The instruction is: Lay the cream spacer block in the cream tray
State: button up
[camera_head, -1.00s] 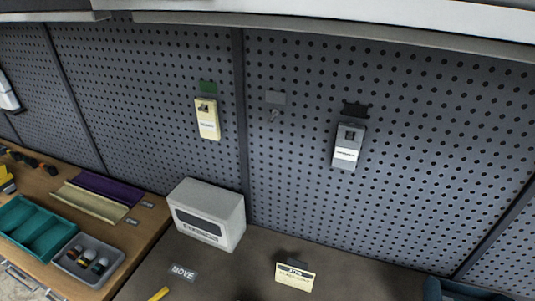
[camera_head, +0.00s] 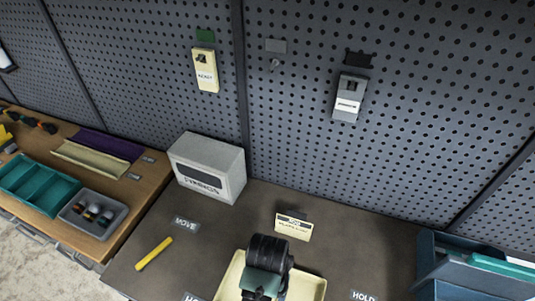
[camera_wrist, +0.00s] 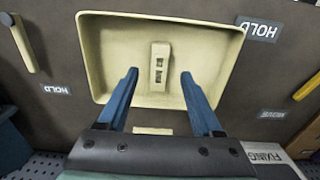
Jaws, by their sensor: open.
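The cream tray (camera_wrist: 92,60) lies on the dark bench top, and its left rim shows in the head view (camera_head: 232,272). A cream block (camera_wrist: 159,58) with dark square openings, looking like the spacer block, lies in the tray near its middle in the wrist view. My gripper (camera_wrist: 160,74) is open, with its blue fingers apart on either side of the block in the picture. I cannot tell how high the fingertips are above it. In the head view my gripper's dark body covers the middle of the tray and hides the block.
A yellow bar (camera_head: 153,254) lies left of the tray. A cream card (camera_head: 293,226) stands behind it. A white-grey FIXINGS box (camera_head: 208,167) stands at the back left, and a blue bin (camera_head: 440,262) at the right. The bench between tray and pegboard is mostly clear.

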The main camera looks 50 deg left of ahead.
jog(key=shift+r, duration=2.3)
